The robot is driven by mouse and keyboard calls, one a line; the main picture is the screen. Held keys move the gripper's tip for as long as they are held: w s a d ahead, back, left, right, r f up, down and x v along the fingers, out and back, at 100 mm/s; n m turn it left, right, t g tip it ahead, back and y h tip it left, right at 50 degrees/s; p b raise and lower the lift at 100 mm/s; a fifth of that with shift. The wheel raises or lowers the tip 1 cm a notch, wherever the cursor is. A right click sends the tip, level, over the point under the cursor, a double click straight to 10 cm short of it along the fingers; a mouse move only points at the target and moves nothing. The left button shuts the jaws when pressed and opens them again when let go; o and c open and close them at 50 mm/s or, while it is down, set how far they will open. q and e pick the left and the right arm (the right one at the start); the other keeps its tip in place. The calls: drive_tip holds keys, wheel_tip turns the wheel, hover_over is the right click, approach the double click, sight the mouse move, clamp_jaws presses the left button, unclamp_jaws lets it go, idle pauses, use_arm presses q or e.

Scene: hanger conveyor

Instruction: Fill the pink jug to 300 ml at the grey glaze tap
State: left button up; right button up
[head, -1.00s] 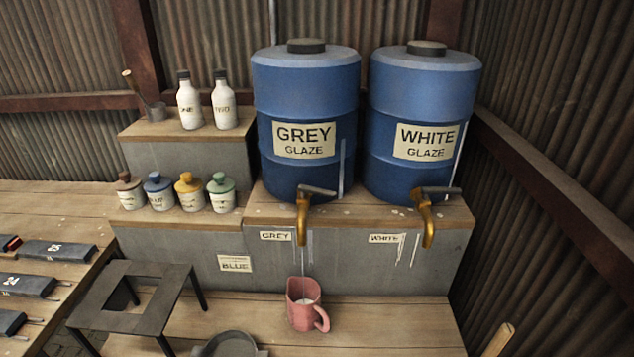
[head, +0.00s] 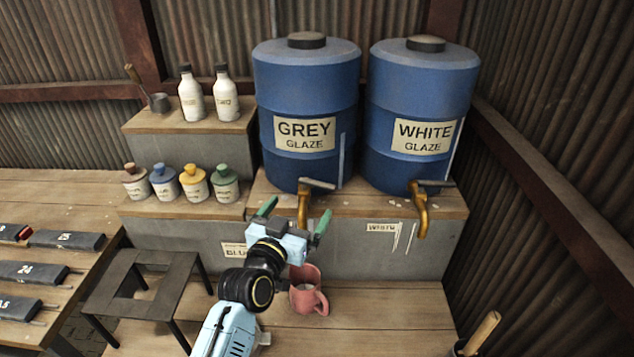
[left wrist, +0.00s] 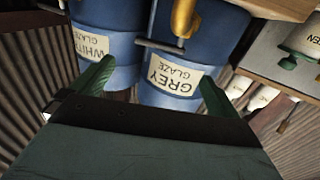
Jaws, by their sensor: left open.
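The pink jug (head: 309,297) stands upright on the lower wooden shelf under the grey glaze tap (head: 303,208), with some pale liquid visible inside. The tap's grey lever (head: 317,186) lies across its top. My left gripper (head: 293,218) is open and empty in front of the tap, its green fingers spread to either side. It partly hides the jug's rim and the stretch below the spout. In the left wrist view the grey tap (left wrist: 184,18) and its lever (left wrist: 158,46) show ahead of the open fingers. I cannot read the jug's level. My right gripper is not in view.
The blue GREY drum (head: 306,95) and WHITE drum (head: 425,85) stand on the upper ledge; the white tap (head: 420,210) is to the right. Small jars (head: 195,184) and white bottles (head: 222,99) stand left. A dark metal stand (head: 140,280) sits at lower left.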

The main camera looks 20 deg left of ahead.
sight(315, 185)
use_arm(q)
drive_tip(key=w, duration=1.1)
drive_tip(key=shift+w+d+f, duration=0.1)
drive_tip(key=shift+w+d, duration=0.05)
drive_tip(key=shift+d, duration=0.25)
drive_tip(key=shift+c, duration=0.4)
drive_tip(key=c, duration=1.2)
drive_tip(key=shift+a+m+h+b, duration=0.15)
drive_tip(key=shift+m+h+b, duration=0.15)
drive_tip(key=shift+h+b, duration=0.2)
drive_tip(key=shift+s+m+h+b, duration=0.2)
drive_tip(key=shift+m+h+b, duration=0.2)
drive_tip(key=shift+h, duration=0.2)
drive_tip(key=o, duration=1.3)
